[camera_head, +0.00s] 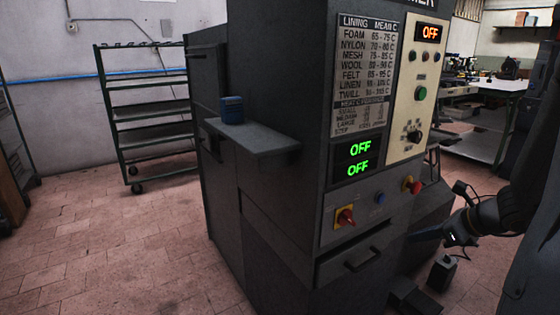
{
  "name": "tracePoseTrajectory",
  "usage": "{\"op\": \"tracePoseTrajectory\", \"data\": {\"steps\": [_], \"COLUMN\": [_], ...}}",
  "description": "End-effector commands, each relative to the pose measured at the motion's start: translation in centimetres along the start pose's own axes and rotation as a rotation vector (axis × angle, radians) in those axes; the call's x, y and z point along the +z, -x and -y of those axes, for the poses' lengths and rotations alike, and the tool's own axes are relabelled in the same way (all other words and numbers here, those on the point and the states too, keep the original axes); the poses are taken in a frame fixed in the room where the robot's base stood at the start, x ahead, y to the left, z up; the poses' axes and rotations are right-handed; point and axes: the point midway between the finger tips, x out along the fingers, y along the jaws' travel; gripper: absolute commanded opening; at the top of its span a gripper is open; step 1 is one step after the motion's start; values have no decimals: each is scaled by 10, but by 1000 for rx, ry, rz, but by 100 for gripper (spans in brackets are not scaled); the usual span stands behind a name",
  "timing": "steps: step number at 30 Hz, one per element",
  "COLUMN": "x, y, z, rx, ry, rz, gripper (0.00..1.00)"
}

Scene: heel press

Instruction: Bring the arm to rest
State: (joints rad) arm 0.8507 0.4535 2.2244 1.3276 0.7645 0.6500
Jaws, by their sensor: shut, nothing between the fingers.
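My gripper (428,235) is at the right of the head view, at the end of my dark arm (490,215). It points left toward the lower right side of the machine. Its fingers are shut with nothing held. I cannot tell whether its tip touches the machine or is apart from it. The dark grey heel press machine (275,215) fills the middle of the view. Its upper display (430,33) reads OFF in orange, and two lower displays (360,158) read OFF in green.
A red-and-yellow rotary switch (345,217), a blue button (380,197) and a red knob (411,185) sit on the front. A side shelf (250,140) holds a small blue object (232,109). A wheeled rack (150,120) stands behind. The left floor (110,245) is clear.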

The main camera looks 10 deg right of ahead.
Motion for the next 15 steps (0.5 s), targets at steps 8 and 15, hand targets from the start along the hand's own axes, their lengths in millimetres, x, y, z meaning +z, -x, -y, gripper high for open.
{"op": "tracePoseTrajectory", "data": {"steps": [8, 15], "x": [50, 61], "y": [13, 57], "z": [-138, -244], "rx": [317, 643], "ry": [687, 1479], "rz": [-146, -227], "gripper": [0, 0]}}
